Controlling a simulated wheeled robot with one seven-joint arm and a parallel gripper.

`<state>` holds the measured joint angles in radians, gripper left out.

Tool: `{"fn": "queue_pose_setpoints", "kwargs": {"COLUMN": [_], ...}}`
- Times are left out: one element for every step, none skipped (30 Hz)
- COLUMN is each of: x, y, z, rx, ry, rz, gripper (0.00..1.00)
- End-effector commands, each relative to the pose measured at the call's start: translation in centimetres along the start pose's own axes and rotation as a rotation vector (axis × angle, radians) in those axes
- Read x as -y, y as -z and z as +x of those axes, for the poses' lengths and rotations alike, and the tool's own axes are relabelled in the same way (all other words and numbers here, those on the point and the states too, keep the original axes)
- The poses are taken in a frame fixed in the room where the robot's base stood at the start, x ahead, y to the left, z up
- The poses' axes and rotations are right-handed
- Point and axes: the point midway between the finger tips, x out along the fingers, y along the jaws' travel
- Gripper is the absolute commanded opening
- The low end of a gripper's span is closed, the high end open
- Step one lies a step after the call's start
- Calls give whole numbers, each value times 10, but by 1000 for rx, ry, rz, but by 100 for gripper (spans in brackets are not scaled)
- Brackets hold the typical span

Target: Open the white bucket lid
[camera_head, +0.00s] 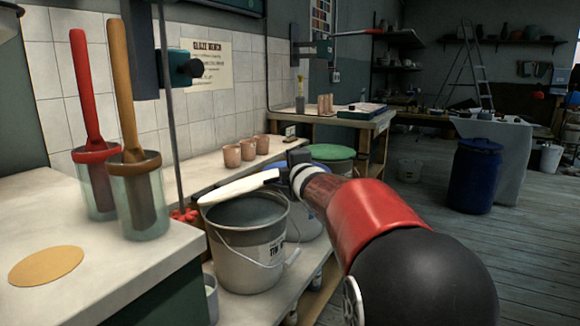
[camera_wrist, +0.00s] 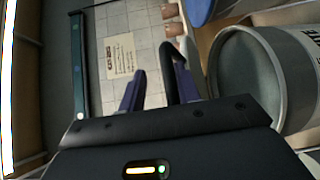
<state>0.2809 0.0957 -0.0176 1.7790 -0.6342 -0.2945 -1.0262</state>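The grey-white bucket (camera_head: 238,263), with a wire handle on its side, stands on a low shelf in the head view. Its round top looks dark and hollow. In the wrist view the bucket (camera_wrist: 299,72) is at the right, beside my gripper and apart from it. My gripper (camera_wrist: 152,72) has its fingers spread, with no clear object between them; a dark curved rod lies against the right finger. In the head view a long white piece (camera_head: 238,187) reaches over the bucket's rim from my arm's end. I cannot tell whether it is the lid edge-on.
A blue-rimmed pail (camera_head: 307,222) stands right behind the bucket, and a green lid (camera_head: 329,152) beyond it. Small clay cups (camera_head: 247,149) line the ledge. A counter (camera_head: 110,270) with tool jars is at the left. Open floor lies right, with a blue barrel (camera_head: 474,178).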

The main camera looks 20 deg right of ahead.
Motion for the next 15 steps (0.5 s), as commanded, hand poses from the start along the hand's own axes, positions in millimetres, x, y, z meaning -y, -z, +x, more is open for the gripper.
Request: {"fn": "queue_pose_setpoints", "kwargs": {"x": [0,0,0,0,-1,-2,-2,-2,-2,-2,-3,-3,-3,-3,-3], "y": [0,0,0,0,0,0,-1,-1,0,0,0,0,0,0,0], "z": [0,0,-1,-2,-4,-6,-9,-11,-14,-16,-18,-21,-23,-25,-28], "rx": [0,0,1,1,1,1,1,1,1,1,1,1,1,1,1], "ry": [0,0,-1,-1,-1,-2,-2,-2,-1,-1,-2,-2,-2,-1,-1], "rz": [0,0,0,0,0,0,0,-1,-1,-1,-1,-1,-1,0,0], "gripper": [33,33,33,33,33,33,33,33,33,33,33,33,33,33,33]}}
